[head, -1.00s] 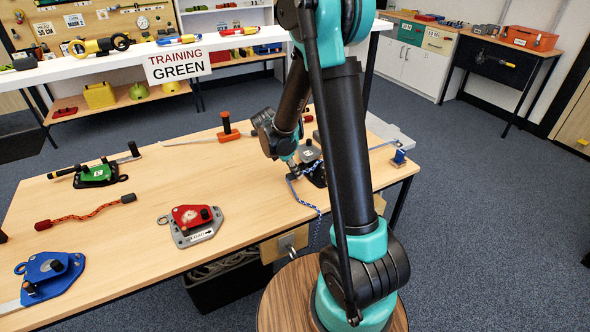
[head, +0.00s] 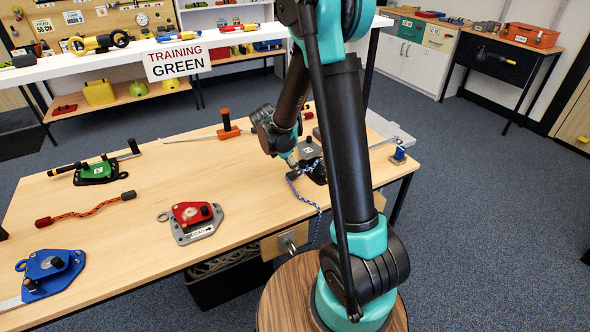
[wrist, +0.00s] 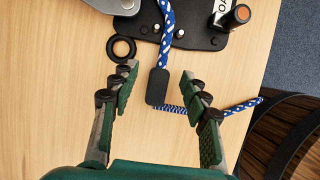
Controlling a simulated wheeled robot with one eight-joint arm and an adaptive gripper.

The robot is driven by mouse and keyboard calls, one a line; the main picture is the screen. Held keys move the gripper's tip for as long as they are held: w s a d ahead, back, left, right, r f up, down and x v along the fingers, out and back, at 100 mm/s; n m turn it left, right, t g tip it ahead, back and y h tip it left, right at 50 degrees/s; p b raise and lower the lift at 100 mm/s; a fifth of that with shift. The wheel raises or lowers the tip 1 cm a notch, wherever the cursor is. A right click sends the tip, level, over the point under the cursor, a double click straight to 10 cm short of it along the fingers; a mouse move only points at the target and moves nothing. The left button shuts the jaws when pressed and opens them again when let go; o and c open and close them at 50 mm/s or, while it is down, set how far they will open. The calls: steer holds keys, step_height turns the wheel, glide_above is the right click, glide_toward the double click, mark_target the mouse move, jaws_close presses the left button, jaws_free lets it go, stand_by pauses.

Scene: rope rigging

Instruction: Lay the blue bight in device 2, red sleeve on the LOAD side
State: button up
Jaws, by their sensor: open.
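My gripper (wrist: 160,76) is open in the wrist view, its fingers on either side of a dark sleeve (wrist: 156,88) on the blue-and-white rope (wrist: 166,36). Neither finger touches it visibly. The rope runs up over the black base plate (wrist: 185,28) of a device with a grey part (wrist: 95,4) and a partly cut-off label. A rope length goes right below the sleeve. In the head view the device (head: 308,148) is partly hidden by my arm, and rope (head: 317,205) hangs at the table edge. I see no red sleeve on the blue rope. The device's number is unreadable.
Red (head: 190,213), blue (head: 48,268) and green (head: 98,172) devices stand on the table (head: 150,235).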

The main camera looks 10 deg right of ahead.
steer(key=v, duration=1.1)
steer(key=shift+s, duration=0.1)
steer(key=s+d+f+m+t+y, duration=0.1)
steer(key=s+d+m, duration=0.3)
steer(key=s+m, duration=0.6)
steer(key=s+d+f+m+t+y, duration=0.1)
steer(key=s+d+f+m+y, duration=0.2)
steer(key=s+m, duration=0.7)
steer(key=shift+s+d+f+m+t+y, duration=0.2)
steer(key=shift+d+f+m+t+y, duration=0.15)
steer(key=shift+d+f+m, duration=0.4)
steer(key=shift+d+r, duration=0.1)
steer(key=shift+d, duration=0.1)
